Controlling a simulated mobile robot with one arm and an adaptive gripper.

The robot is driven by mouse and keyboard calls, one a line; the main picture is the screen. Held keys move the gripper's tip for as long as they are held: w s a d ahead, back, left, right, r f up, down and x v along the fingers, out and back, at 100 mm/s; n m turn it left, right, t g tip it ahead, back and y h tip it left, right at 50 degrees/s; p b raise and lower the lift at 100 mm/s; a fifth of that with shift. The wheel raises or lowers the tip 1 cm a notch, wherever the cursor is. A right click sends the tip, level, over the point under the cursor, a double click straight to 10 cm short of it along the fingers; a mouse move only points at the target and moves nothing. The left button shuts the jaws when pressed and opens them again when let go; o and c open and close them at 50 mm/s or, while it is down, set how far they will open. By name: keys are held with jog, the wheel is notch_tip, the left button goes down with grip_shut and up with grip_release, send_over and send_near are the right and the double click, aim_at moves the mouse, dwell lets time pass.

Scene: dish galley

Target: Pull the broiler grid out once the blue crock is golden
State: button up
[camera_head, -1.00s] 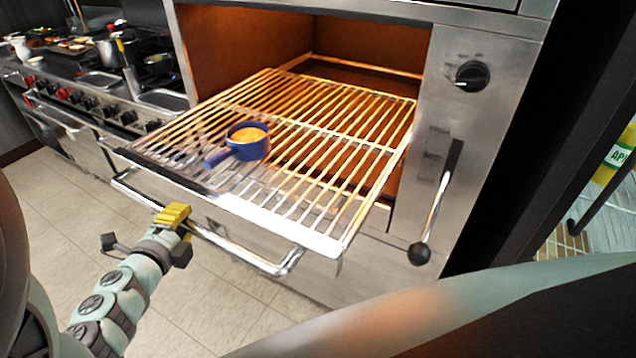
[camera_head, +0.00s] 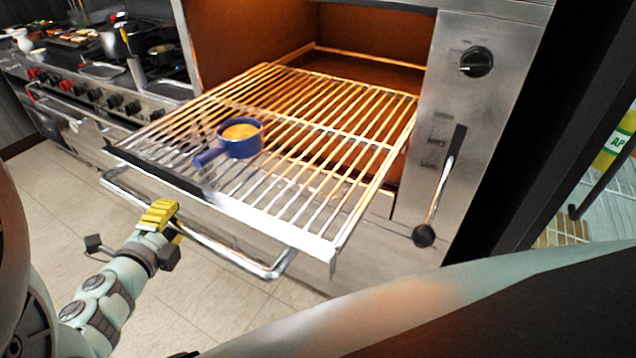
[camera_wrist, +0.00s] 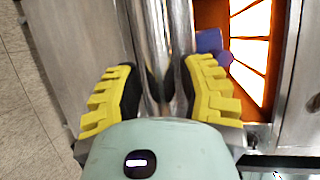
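The broiler grid (camera_head: 300,206) is slid well out of the glowing broiler, its front edge over the floor. The blue crock (camera_head: 240,147) sits upright on the grid left of centre, its handle towards the front left. Its top (camera_head: 240,131) looks golden-orange. A chrome handle bar (camera_head: 228,252) runs below the grid's front edge. My gripper (camera_head: 160,212) is at the left part of this bar. In the wrist view, the yellow fingers of my gripper (camera_wrist: 160,88) close around the chrome bar (camera_wrist: 152,50). Part of the blue crock (camera_wrist: 209,42) shows beyond; the fingertip contact is partly hidden.
The broiler's right panel has a black knob (camera_head: 477,61) and a lever with a ball end (camera_head: 424,236). A range (camera_head: 110,95) with pans stands left. Tiled floor (camera_head: 200,310) lies clear below the grid. A dark post stands right.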

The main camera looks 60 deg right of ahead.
jog(key=shift+o, duration=1.2)
jog(key=v, duration=1.2)
